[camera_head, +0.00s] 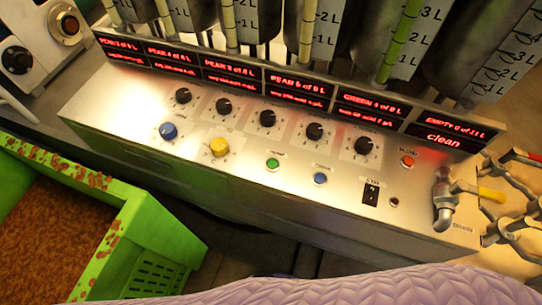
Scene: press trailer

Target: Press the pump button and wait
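A metal control panel (200,130) runs across the middle, seen tilted. Its small push buttons are a green button (273,164), a blue button (320,179) and a red button (408,161). The labels above them are too small to read surely, so I cannot tell which is the pump button. A black switch (371,192) is to the right. Neither of my grippers is in view.
Red-lit displays (298,85) line the panel's back, below metal tanks with level tubes. A metal tap (445,200) and valves with yellow and red handles stand at the right. A green crate (150,240) with brown contents is lower left. A lilac textured surface (380,288) crosses the bottom.

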